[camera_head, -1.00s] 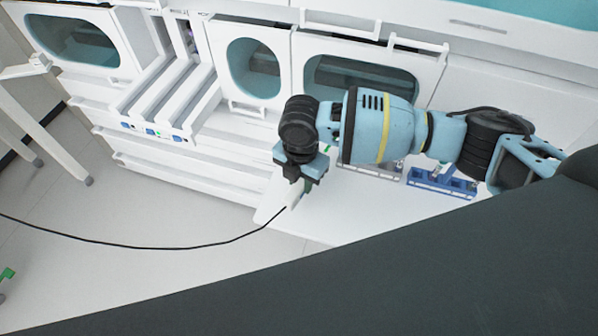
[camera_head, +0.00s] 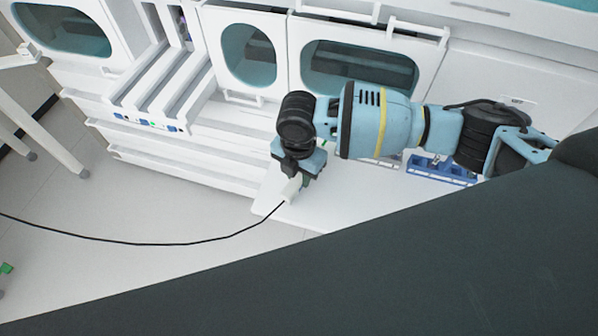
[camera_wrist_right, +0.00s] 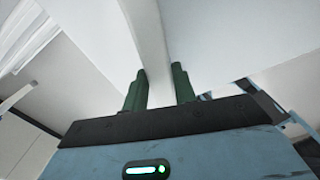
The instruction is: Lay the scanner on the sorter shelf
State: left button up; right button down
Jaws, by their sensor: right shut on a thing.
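My right gripper (camera_head: 296,178) points down over the left end of a white shelf surface (camera_head: 325,208) in front of the white machine. It is shut on the scanner (camera_head: 291,188), a white piece with a black cable trailing left from its lower end. In the right wrist view the green fingers (camera_wrist_right: 160,88) stand on either side of the scanner's white body (camera_wrist_right: 148,35). I cannot tell whether the scanner touches the surface. My left gripper is not in view.
A blue rack (camera_head: 440,168) stands on the surface to the right, partly behind my arm. The machine has tinted windows (camera_head: 248,55) and a white slotted unit (camera_head: 155,90) at left. The black cable (camera_head: 150,243) hangs over the floor. The front of the surface looks clear.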

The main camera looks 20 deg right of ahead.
jog(key=shift+f, duration=0.45)
dwell(0.4)
jog(key=c, duration=1.1)
grip_release()
jog(key=shift+o, duration=0.2)
notch_tip(320, 180, up, 7)
jog(key=shift+f+p, duration=0.15)
jog(key=shift+p, duration=0.15)
jog(key=shift+r, duration=0.55)
